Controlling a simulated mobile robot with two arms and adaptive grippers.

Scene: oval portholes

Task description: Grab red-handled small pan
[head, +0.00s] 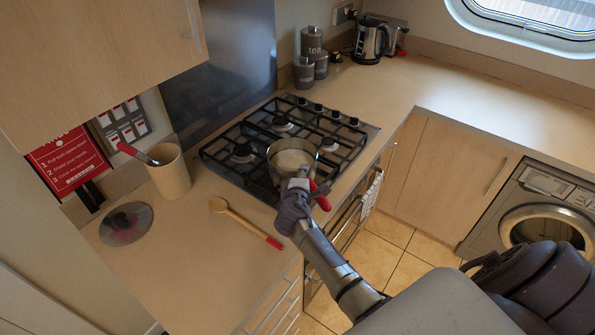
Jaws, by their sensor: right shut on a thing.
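The small pan (276,149) sits at the front of the gas hob, with a pale inside. Its red handle (322,202) points toward me and down to the right, and part of it is covered by my gripper. My right gripper (301,184) is at the handle next to the pan's near rim and is shut on it. The fingertips are small and partly hidden, so the exact grip is unclear. I cannot tell whether the pan is touching the hob grate. My left gripper is not in view.
The gas hob (241,153) has black grates. A wooden spoon (242,221) with a red end, a glass lid (126,223) and a utensil pot (170,172) are on the counter to the left. A kettle (371,42) and canisters (313,49) stand behind. The right counter is clear.

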